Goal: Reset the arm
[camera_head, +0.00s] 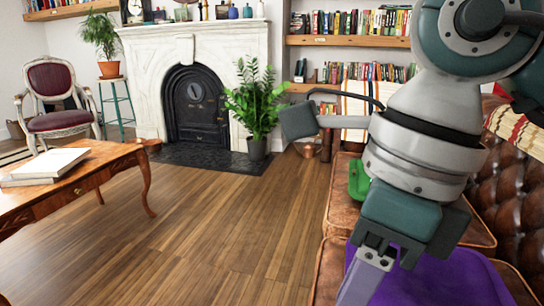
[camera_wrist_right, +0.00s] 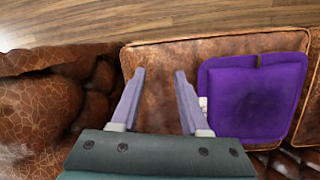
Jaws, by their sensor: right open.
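My right arm comes down from the upper right of the head view. My right gripper hangs low over the brown leather sofa (camera_head: 330,275), with one finger visible near the bottom edge. In the right wrist view my right gripper (camera_wrist_right: 159,72) is open, and nothing is between its two pale purple fingers. Below the fingers is a brown leather seat cushion (camera_wrist_right: 155,62). A purple pillow (camera_wrist_right: 250,95) lies just right of the fingers, and it also shows behind the gripper in the head view (camera_head: 440,280). My left gripper is out of view.
A green object (camera_head: 358,180) sits on the sofa, partly behind my arm. A wooden table (camera_head: 110,160) with books (camera_head: 45,165) stands at left. A potted plant (camera_head: 257,100) stands by the marble fireplace (camera_head: 145,75). The wooden floor (camera_head: 215,235) between is clear.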

